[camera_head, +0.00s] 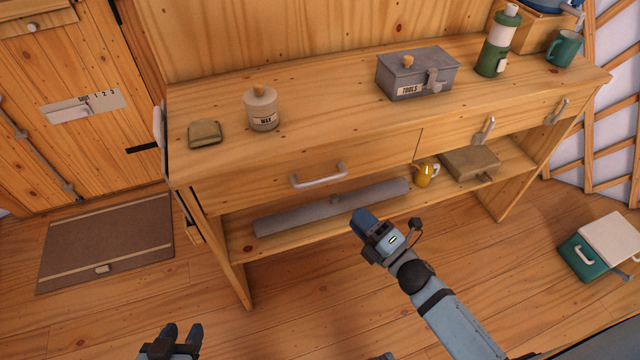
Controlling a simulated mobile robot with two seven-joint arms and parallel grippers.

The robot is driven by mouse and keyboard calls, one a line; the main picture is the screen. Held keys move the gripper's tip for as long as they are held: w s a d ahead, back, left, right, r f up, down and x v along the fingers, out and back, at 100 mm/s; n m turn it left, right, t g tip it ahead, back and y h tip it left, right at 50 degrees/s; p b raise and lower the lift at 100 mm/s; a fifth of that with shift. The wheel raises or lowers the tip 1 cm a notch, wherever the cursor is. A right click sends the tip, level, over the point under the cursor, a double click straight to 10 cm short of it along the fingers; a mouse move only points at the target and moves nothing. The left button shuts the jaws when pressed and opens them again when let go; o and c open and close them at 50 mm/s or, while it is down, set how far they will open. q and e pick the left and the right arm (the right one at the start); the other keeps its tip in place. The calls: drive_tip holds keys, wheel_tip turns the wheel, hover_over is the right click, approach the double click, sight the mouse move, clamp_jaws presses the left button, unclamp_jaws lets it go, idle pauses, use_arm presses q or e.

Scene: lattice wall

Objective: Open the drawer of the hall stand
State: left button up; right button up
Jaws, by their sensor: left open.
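The wooden hall stand (320,112) stands across the middle of the view. Its wide left drawer (255,188) looks shut, with its front flush under the top. A pale bar handle (320,180) sits on that drawer front. My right gripper (360,222) is in front of the stand, below and right of the handle, apart from it. It overlaps the lower shelf in the picture, and its finger gap is not clear. My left gripper (184,332) is at the bottom edge, open and empty, well away from the stand. Its arm is out of view.
On the top are a sponge-like block (204,133), a wax jar (262,108), a tool box (416,74), a green flask (498,42) and a mug (565,48). The shelf holds a grey roll (330,206) and a yellow jug (425,174). A green case (590,258) lies right.

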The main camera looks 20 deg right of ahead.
sight(322, 179)
drive_tip(key=x, duration=1.3)
drive_tip(key=shift+s, duration=0.1)
clamp_jaws()
